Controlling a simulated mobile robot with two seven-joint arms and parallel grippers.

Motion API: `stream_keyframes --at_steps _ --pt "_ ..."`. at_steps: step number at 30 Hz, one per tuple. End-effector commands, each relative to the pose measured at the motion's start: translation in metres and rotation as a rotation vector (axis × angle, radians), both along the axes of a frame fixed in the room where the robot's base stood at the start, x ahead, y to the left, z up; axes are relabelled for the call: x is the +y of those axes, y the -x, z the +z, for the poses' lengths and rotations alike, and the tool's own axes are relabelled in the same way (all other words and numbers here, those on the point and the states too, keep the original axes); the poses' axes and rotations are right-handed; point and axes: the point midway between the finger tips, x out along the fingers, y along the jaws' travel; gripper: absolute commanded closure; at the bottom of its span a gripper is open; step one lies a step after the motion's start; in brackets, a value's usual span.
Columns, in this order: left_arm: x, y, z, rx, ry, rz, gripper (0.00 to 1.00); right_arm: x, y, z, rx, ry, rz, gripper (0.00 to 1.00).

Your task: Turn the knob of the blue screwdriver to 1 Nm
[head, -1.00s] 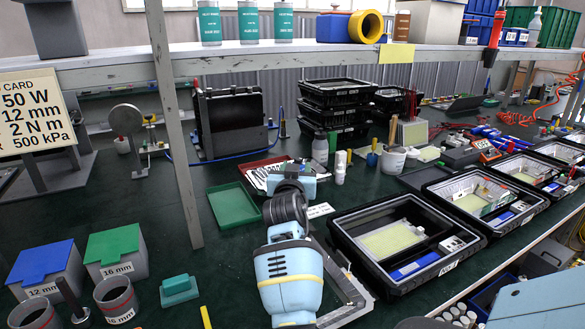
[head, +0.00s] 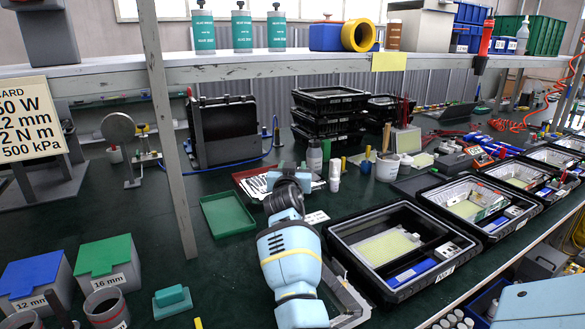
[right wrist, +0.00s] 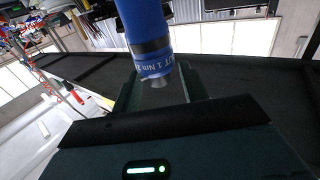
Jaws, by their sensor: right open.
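The blue screwdriver (right wrist: 148,25) comes down from the top of the right wrist view. A printed band (right wrist: 154,65) rings its lower end; "1 Nm" is legible on it, with partly cut-off characters either side. A short grey end (right wrist: 159,83) sticks out below the band. My right gripper (right wrist: 160,92) is open, its two dark fingers on either side of that end; I cannot tell whether they touch it. In the head view one of my light blue arms (head: 290,255) reaches in from the bottom; its fingers do not show. I cannot make out the screwdriver there.
Open black cases (head: 395,292) line the bench's right side. A green tray (head: 228,215) lies near my arm. A shelf (head: 260,66) on grey posts (head: 168,130) crosses above. Bins (head: 105,265) stand at the lower left.

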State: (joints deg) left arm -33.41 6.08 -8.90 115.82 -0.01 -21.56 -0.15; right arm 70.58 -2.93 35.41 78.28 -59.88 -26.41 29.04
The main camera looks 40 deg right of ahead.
Motion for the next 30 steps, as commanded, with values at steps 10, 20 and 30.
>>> stream_keyframes --at_steps 10,20,30 --pt "0.0 -0.001 0.0 -0.001 0.0 0.0 0.64 -0.005 -0.004 0.0 0.001 -0.001 0.0 0.57" --pt "0.0 -0.003 0.002 -0.007 0.001 0.001 0.64 -0.005 -0.004 0.0 0.001 -0.001 0.0 0.9" --pt "-0.001 0.006 -0.015 0.016 0.001 0.0 0.64 -0.005 -0.006 -0.009 0.008 0.0 -0.023 1.0"
